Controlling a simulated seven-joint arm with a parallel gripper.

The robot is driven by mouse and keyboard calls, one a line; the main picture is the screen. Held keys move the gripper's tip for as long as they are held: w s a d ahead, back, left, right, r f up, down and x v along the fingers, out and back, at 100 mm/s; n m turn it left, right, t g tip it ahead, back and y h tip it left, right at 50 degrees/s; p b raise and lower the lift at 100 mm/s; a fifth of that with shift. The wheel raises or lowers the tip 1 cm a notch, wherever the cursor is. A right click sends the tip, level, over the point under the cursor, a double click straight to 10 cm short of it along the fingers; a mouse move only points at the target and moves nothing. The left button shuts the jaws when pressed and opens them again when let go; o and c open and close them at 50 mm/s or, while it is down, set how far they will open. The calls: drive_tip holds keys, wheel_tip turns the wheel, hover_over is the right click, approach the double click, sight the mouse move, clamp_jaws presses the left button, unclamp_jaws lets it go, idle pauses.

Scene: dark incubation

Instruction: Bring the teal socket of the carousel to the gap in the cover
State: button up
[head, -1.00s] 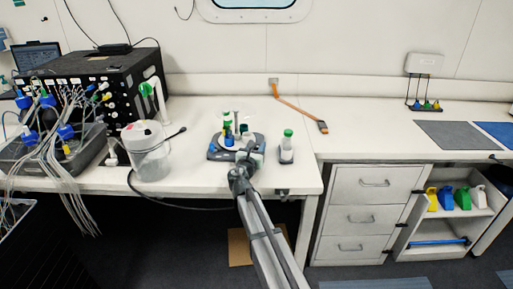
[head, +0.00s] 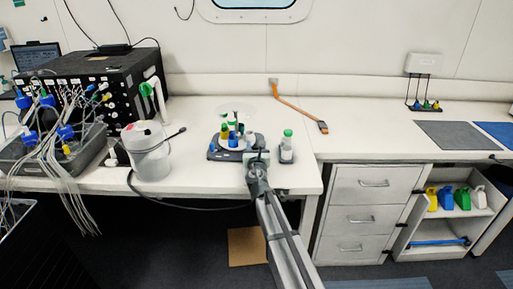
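The carousel (head: 224,155) stands on the white bench left of centre, on a dark base. Several small blue, green and yellow pieces stand on its pale disc, and a teal socket cannot be told apart at this size. A faint clear round shape (head: 222,109) behind the pieces may be the cover; its gap cannot be made out. My gripper (head: 256,156) is at the carousel's right front edge and hides part of it. Its fingers are too small to see, so I cannot tell whether it touches the carousel or is open or shut.
A white bottle with a green cap (head: 287,148) stands close to the right of my gripper. A clear jar (head: 148,152) and a black instrument (head: 95,85) with many tubes are on the left.

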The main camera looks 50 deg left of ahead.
drive_tip(key=shift+o, duration=1.1)
drive_tip(key=v, duration=1.4)
drive_tip(key=shift+a, duration=0.1)
